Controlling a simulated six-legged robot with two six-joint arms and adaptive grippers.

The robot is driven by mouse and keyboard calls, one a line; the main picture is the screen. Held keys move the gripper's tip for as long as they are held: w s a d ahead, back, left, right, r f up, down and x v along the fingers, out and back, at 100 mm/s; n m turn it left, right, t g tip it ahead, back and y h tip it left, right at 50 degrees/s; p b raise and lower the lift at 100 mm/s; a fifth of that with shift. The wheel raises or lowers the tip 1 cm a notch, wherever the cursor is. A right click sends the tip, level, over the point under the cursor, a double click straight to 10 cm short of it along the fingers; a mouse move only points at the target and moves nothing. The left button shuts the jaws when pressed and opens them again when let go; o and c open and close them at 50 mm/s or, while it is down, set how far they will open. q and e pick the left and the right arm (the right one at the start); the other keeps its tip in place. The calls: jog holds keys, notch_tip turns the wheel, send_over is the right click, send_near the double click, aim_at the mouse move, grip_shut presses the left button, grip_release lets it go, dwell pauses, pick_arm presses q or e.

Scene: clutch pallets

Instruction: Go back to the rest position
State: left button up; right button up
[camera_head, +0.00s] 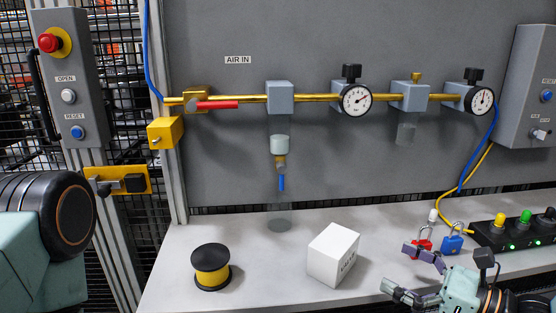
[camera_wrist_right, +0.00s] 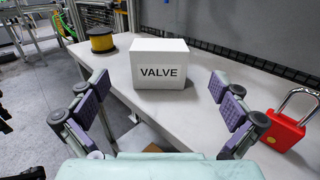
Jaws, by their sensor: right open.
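My right gripper (camera_head: 400,268) is at the lower right in the head view, at the bench's front edge, open and empty. In the right wrist view its two dark-padded fingers (camera_wrist_right: 157,88) stand wide apart. A white box marked VALVE (camera_wrist_right: 160,71) shows beyond and between them, with nothing gripped. The same box (camera_head: 332,257) sits on the bench left of the gripper in the head view. My left arm shows only as a teal link and dark round joint at the left edge; its gripper is out of view.
The grey bench (camera_head: 255,292) carries a yellow-black spool (camera_head: 211,267), a red padlock (camera_head: 420,243) and a blue padlock (camera_head: 452,241) close behind my right gripper. A lit button box (camera_head: 518,232) stands at right. A brass pipe (camera_head: 310,97) with gauges runs along the back panel.

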aim_at(347, 244)
jog(key=shift+f+b+x, duration=0.2)
jog(key=shift+b+x, duration=0.7)
jog(key=shift+x, duration=0.6)
jog(key=shift+b+x, duration=0.6)
jog(key=shift+x, duration=0.65)
jog(key=shift+b+x, duration=0.6)
jog(key=shift+x, duration=2.05)
jog(key=shift+d+r, duration=0.1)
jog(key=shift+r, duration=0.05)
